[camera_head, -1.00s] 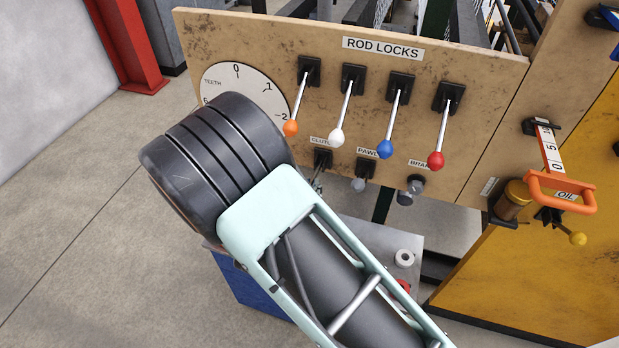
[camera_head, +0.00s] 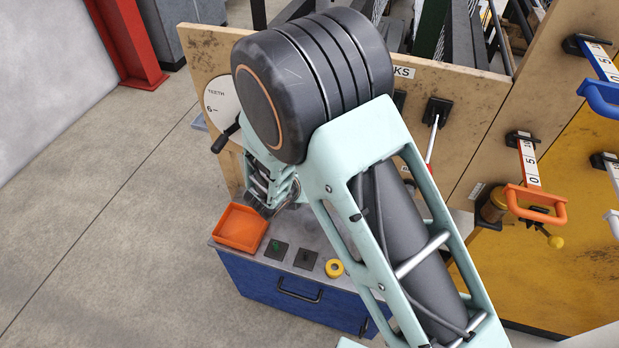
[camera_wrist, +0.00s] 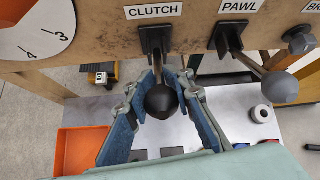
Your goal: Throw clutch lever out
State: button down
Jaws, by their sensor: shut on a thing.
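The clutch lever (camera_wrist: 161,102) is in the wrist view, a short metal stem with a black ball knob under the CLUTCH label (camera_wrist: 154,11). It comes out of a black mount on the wooden panel, and its knob points towards the wrist camera. My gripper (camera_wrist: 165,92) has its two blue-grey fingers on either side of the lever and is shut on it, close below the mount. The exact contact points are partly hidden by the knob. In the head view my arm hides the clutch lever and most of the gripper.
The pawl lever (camera_wrist: 280,88), with a grey knob, hangs close on the right. A red-tipped rod-lock lever (camera_head: 432,140) shows right of my arm.

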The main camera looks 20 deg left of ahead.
jog(key=shift+w+r, duration=0.25)
jog(key=shift+r, duration=0.1)
jog(key=c, duration=2.1)
grip_release()
jog(key=o, duration=0.4)
jog(key=shift+f, duration=0.15)
jog(key=shift+s, duration=0.1)
jog(key=shift+s, duration=0.1)
jog(key=v, duration=1.1)
jog(key=shift+s+r, duration=0.3)
